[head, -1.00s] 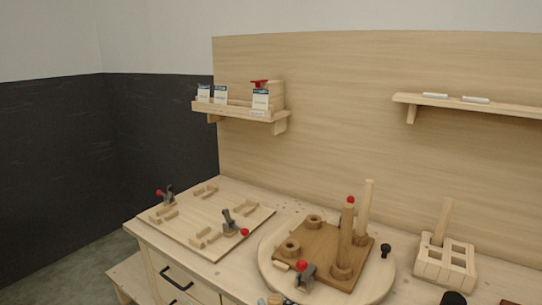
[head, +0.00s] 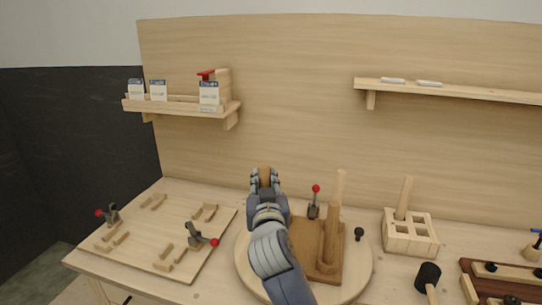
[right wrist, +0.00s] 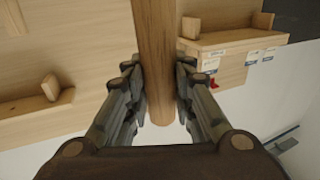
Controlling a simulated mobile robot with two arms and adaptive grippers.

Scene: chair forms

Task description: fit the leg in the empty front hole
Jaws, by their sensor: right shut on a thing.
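My right gripper (head: 266,180) is shut on a brown wooden leg (head: 265,171), raised above the round turntable (head: 358,277). In the right wrist view the same leg (right wrist: 155,50) runs between both fingers, one end sticking out past them. The brown seat board (head: 304,238) lies on the turntable. My left gripper is not in view.
Red-knobbed clamp (head: 314,205) and black knob (head: 359,233) are by the board. A pale slotted block (head: 410,246) with an upright peg (head: 404,197) stands right, near a black-headed mallet (head: 428,276). A jig board (head: 140,259) lies left. Shelves hang on the back panel.

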